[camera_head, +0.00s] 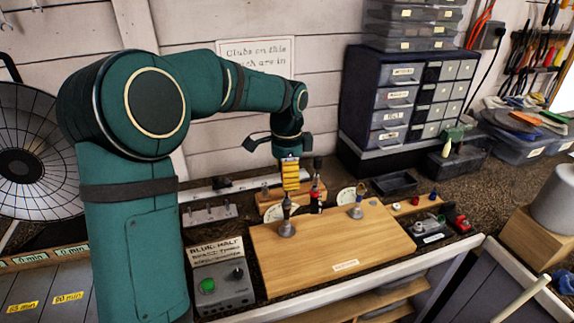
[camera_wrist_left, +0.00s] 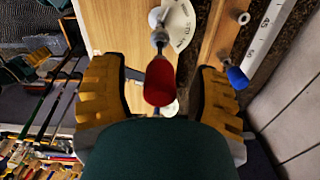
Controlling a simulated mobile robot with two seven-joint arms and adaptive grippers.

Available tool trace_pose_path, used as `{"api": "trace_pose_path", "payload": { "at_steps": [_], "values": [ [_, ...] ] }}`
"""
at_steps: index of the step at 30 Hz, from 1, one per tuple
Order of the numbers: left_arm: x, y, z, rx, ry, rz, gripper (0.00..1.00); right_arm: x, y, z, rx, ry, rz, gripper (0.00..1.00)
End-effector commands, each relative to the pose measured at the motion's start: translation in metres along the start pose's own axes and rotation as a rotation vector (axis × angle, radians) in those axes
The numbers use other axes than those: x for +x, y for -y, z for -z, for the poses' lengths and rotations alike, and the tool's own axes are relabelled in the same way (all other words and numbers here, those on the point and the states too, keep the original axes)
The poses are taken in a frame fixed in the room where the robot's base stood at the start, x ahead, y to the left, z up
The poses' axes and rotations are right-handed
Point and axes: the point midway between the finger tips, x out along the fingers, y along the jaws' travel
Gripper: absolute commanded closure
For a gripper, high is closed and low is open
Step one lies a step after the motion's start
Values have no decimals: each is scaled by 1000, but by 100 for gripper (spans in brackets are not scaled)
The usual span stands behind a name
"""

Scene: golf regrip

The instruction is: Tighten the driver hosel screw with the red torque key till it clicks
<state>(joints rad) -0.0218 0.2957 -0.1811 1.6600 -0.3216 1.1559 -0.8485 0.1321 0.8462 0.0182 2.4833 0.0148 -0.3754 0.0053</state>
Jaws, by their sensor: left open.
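My left gripper (camera_head: 291,178) hangs down over the back of the workbench, its yellow fingers pointing down. In the left wrist view it is open (camera_wrist_left: 160,95), with a red handle (camera_wrist_left: 160,82) showing between its fingers and gaps on both sides. The red handle looks like the torque key; a metal shaft runs from it towards a white disc (camera_wrist_left: 180,20). In the head view a red-and-black upright tool (camera_head: 316,195) stands right of the fingers. Two grey upright fittings (camera_head: 287,228) (camera_head: 357,211) stand on the wooden board (camera_head: 330,250). I cannot make out the hosel screw. My right gripper is not in view.
A blue handle (camera_wrist_left: 237,77) lies beside the right finger in the wrist view. A grey control box (camera_head: 220,287) with a green button stands left of the board. A drawer cabinet (camera_head: 405,100) stands at the back.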

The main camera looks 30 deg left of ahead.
Motion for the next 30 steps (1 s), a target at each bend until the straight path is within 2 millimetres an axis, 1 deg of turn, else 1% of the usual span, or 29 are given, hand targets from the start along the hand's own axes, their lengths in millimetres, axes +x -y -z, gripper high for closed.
{"api": "trace_pose_path", "payload": {
  "at_steps": [9,10,11,12,14,15,21,22,23,24,30],
  "values": [
    [2,0,0,0,0,0,38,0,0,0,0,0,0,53],
    [2,0,0,0,0,0,40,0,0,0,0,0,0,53],
    [2,0,0,0,0,0,50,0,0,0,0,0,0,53],
    [2,0,0,0,0,0,64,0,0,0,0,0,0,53],
    [2,0,0,0,0,0,85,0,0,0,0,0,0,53],
    [2,0,0,0,0,0,99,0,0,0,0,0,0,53],
    [2,0,0,0,0,0,100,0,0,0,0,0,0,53],
    [2,0,0,0,0,0,86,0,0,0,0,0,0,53],
    [2,0,0,0,0,0,96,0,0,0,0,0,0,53],
    [2,0,0,0,0,0,100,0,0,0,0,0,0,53],
    [2,0,0,1,0,0,100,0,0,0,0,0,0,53]
  ]
}}
